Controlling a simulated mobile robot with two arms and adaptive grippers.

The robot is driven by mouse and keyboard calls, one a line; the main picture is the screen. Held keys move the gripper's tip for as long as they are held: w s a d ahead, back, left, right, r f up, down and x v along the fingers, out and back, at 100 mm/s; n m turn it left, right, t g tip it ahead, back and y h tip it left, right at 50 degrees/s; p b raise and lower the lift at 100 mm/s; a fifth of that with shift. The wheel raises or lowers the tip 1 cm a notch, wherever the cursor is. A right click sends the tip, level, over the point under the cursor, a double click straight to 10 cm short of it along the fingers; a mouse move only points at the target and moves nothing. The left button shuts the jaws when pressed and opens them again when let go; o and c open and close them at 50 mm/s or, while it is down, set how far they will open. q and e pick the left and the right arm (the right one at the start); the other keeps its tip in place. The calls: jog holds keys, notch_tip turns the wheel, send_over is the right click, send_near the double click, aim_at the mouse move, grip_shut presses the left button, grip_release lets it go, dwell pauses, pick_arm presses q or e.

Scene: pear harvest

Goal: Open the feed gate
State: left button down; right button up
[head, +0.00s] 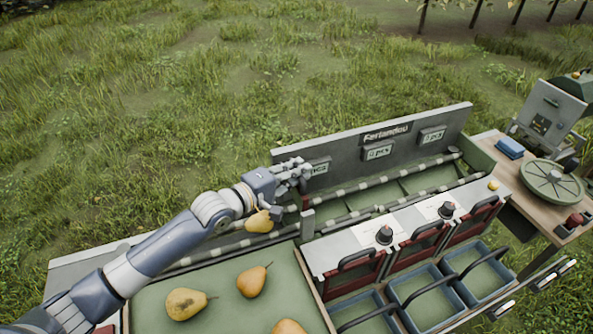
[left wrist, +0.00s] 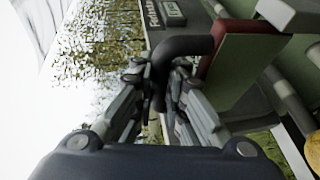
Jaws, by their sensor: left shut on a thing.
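My left gripper (head: 294,174) reaches over the left end of the sorting lane, near the back panel. In the left wrist view its fingers (left wrist: 160,72) are shut on a dark bent handle (left wrist: 186,45). The handle leads to a red-edged, pale green plate (left wrist: 243,68), which looks like the feed gate. In the head view my gripper and wrist hide most of the gate, so how far open it stands cannot be told. A pear (head: 259,222) lies in the lane just below my gripper. My right gripper is not in view.
Several pears, one of them (head: 252,281), lie on the green tray (head: 222,270) at front. A round scale plate (head: 551,182) and blue box (head: 510,147) sit on the side table. Grass lies behind.

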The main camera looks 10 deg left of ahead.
pick_arm(q)
jog(key=shift+r, duration=0.15)
jog(key=c, duration=1.9)
grip_release()
jog(key=shift+a, duration=0.1)
jog(key=v, duration=1.2)
jog(key=shift+f, duration=0.25)
